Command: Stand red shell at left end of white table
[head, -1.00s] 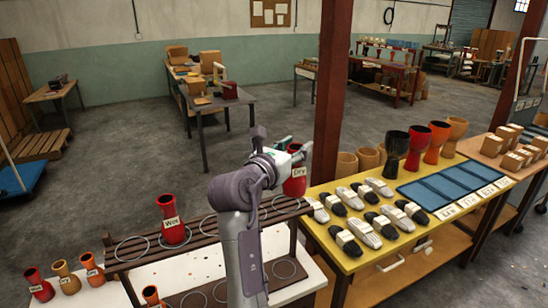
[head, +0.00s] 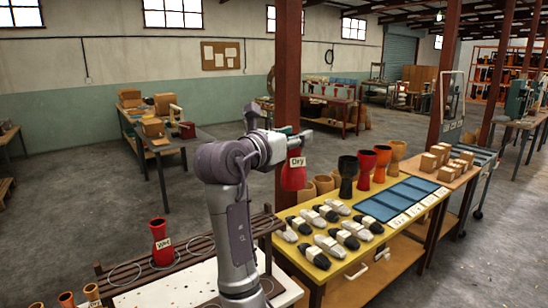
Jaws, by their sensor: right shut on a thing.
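My right gripper (head: 293,139) is shut on a red shell (head: 294,177) with a "Dry" tag. A second red shell (head: 162,248), tagged "Wet", stands on a dark slatted rack (head: 197,250). My left gripper is not in view.
Small orange shells (head: 66,299) show at the bottom left. The yellow table (head: 318,262) holds grey and black items, blue mats (head: 377,207) and several large shells, one red (head: 366,166). A red post (head: 288,90) stands behind the gripper. Empty rings lie on the rack.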

